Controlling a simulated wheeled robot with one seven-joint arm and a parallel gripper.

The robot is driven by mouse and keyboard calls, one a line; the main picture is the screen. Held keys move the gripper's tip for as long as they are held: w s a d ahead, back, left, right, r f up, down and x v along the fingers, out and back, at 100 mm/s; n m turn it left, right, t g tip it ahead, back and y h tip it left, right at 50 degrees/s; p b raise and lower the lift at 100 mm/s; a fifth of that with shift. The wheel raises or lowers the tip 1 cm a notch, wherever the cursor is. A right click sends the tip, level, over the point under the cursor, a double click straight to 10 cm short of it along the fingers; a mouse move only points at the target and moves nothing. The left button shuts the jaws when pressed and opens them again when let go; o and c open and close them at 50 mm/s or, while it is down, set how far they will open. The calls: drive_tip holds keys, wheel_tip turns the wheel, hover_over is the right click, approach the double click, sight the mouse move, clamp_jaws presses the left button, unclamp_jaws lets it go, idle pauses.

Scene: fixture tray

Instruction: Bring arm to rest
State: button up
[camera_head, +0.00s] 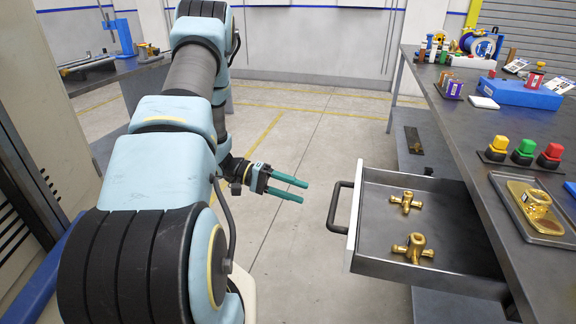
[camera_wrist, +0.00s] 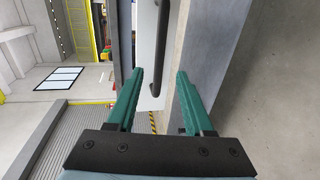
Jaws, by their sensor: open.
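My gripper (camera_head: 289,188) is open and empty, with two green fingers pointing right toward the open drawer. In the wrist view my gripper (camera_wrist: 159,98) has its fingers spread, with nothing between them touching either finger. The drawer (camera_head: 385,264) is pulled out from the workbench, and its dark handle (camera_head: 337,207) is a little right of my fingertips, apart from them. The handle also shows beyond the fingers in the wrist view (camera_wrist: 162,40). Two brass valve fittings lie in the drawer, one farther back (camera_head: 406,202) and one nearer (camera_head: 413,249).
The workbench (camera_head: 462,125) at right carries a tray (camera_head: 555,232) with a brass part, several colored buttons (camera_head: 523,152) and a blue box (camera_head: 527,93). Another bench (camera_head: 100,78) stands at the back left. The floor (camera_head: 300,140) between the benches is clear.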

drive_tip(key=w+r+t+y, duration=0.3)
drive_tip(key=w+r+t, duration=0.1)
drive_tip(key=w+t, duration=0.5)
drive_tip(key=w+a+r+n+t+y+p, duration=0.1)
drive_tip(key=w+a+r+t+y+p, duration=0.1)
drive_tip(key=w+a+r+t+y, duration=0.35)
drive_tip(key=s+a+r+n+g+y, duration=0.2)
drive_tip(key=s+a+r+g+y, duration=0.3)
drive_tip(key=s+a, duration=0.5)
drive_tip(key=s+d+r+g, duration=0.1)
drive_tip(key=s+g, duration=0.1)
drive_tip(key=s, duration=1.1)
drive_tip(key=shift+s+d+r+y+p, duration=0.15)
drive_tip(key=shift+s+r+y+p, duration=0.15)
drive_tip(key=shift+s+y+p, duration=0.15)
